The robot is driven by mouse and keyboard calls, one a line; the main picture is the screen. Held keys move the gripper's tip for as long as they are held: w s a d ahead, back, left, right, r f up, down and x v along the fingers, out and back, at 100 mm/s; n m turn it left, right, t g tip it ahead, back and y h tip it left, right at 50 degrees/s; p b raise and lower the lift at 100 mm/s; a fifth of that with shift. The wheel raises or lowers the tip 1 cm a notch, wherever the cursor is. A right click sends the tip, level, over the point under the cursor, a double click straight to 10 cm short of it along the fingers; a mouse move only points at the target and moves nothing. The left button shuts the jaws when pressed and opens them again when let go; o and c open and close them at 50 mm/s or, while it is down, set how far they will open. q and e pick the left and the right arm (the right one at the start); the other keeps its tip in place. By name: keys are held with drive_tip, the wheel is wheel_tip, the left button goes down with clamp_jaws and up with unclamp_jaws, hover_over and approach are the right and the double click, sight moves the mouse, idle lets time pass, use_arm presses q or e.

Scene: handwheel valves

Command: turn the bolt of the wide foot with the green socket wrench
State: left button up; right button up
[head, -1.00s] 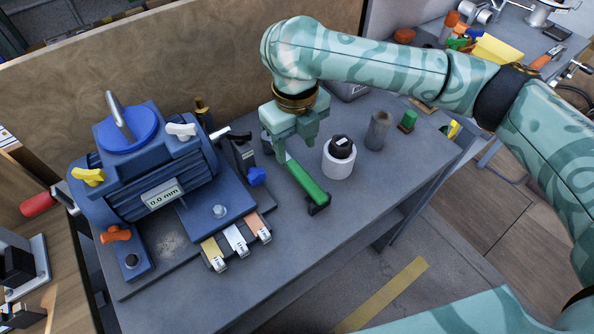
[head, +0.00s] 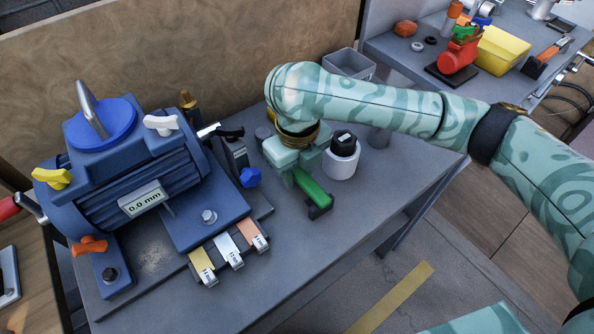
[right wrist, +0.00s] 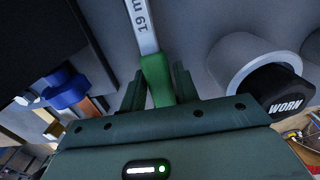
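The wide foot (head: 188,212) is the broad blue plate of the motor, left of the wrench. Its bolt (head: 209,217) stands upright on it, with no tool on it. My left gripper is not in view.
The blue motor (head: 135,170) has a "0.0 mm" display. Yellow, white and orange tabs (head: 229,249) lie before the wide foot. A blue knob (head: 250,177) is between foot and wrench. A white cup (head: 341,162) with a black "WORN" piece (right wrist: 279,92) stands right of my gripper.

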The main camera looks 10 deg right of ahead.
sight(298, 169)
clamp_jaws()
